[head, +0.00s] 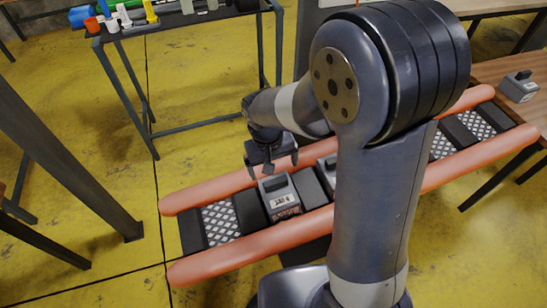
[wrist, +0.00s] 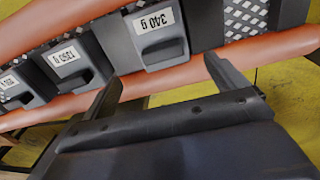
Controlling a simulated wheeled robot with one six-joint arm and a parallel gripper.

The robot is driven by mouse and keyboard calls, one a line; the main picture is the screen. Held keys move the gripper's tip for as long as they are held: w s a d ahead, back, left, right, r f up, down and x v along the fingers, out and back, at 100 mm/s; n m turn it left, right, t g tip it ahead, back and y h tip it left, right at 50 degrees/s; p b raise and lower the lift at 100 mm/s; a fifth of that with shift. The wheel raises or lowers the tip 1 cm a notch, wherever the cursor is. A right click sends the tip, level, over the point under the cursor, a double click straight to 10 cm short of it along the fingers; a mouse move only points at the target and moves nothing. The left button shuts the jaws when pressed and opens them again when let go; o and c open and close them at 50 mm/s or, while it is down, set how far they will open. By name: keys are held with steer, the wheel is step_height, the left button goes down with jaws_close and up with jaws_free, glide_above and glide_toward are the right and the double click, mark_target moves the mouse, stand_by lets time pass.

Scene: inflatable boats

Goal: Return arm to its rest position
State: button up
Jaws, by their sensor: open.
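My gripper (head: 272,170) hangs at the end of my bent arm, above the orange inflatable boat (head: 215,190). Its two fingers are apart in the wrist view (wrist: 163,72), with nothing held between them. A grey block (head: 281,200) with a white label sits in the boat just below and in front of the gripper. In the wrist view, a grey block labelled 340 g (wrist: 155,52) lies just beyond the fingertips, and I cannot tell whether they touch it. My arm hides part of the boat's middle.
More labelled grey blocks sit along the boat, including one labelled with a larger figure (wrist: 72,65). Another block (head: 518,86) stands on a wooden table (head: 485,68) at right. A dark-framed table (head: 180,22) with coloured parts stands behind. Yellow floor lies open at left.

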mark_target(278, 191)
steer(key=shift+r, duration=0.1)
steer(key=f, duration=0.7)
steer(key=d+f+b, duration=0.1)
steer(key=f, duration=0.3)
steer(key=shift+w+f, duration=0.1)
steer(key=shift+w+r+p, duration=0.1)
steer(key=shift+r+p, duration=0.65)
steer(key=shift+r, duration=0.15)
steer(key=shift+a+r+p, duration=0.15)
steer(key=shift+r+p, duration=0.45)
steer(key=shift+r, duration=0.1)
steer(key=shift+f, duration=0.1)
